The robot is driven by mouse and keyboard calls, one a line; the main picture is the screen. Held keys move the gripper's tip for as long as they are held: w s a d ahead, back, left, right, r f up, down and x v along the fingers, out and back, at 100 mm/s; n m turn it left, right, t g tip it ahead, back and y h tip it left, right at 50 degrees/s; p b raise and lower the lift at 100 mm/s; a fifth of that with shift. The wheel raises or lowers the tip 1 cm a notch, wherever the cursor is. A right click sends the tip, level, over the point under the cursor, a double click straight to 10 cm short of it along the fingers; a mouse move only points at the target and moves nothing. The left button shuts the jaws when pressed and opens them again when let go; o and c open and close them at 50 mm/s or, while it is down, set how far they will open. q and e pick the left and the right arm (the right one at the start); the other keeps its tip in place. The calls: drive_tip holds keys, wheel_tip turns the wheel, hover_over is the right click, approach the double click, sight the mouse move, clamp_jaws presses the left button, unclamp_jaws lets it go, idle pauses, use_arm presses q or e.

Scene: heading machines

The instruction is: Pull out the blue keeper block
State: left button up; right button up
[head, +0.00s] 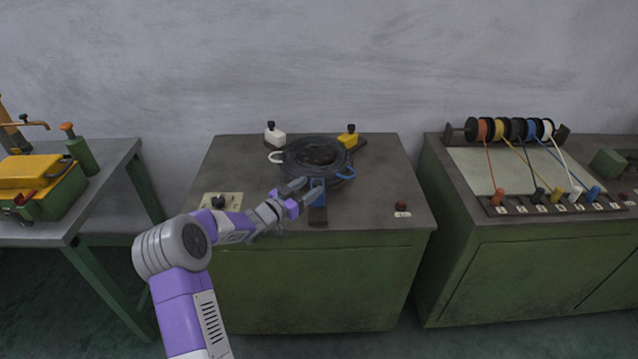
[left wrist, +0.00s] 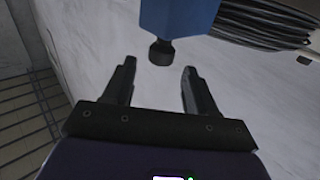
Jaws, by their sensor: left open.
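The blue keeper block (head: 319,186) sits at the front rim of the round dark coil unit (head: 313,152) on the middle machine, partly hidden by my left gripper. In the left wrist view, the blue block (left wrist: 178,14) carries a black knob (left wrist: 161,52), which shows near the gap between my fingertips. My left gripper (head: 299,186) is at the block, its fingers open and empty. The knob appears apart from both fingers. A white block (head: 274,138) and a yellow block (head: 348,139), each with a black knob, sit at the unit's back. My right gripper is not in view.
A control plate with a dark knob (head: 219,202) and a red button (head: 401,205) are on the machine's front top. A rack of coloured spools (head: 510,130) stands on the right machine. A left bench holds a yellow and green device (head: 32,172).

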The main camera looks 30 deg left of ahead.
sight(314, 185)
use_arm(q)
drive_tip(key=shift+x, duration=2.25)
drive_tip(key=shift+f, duration=0.15)
drive_tip(key=shift+c, duration=0.5)
clamp_jaws()
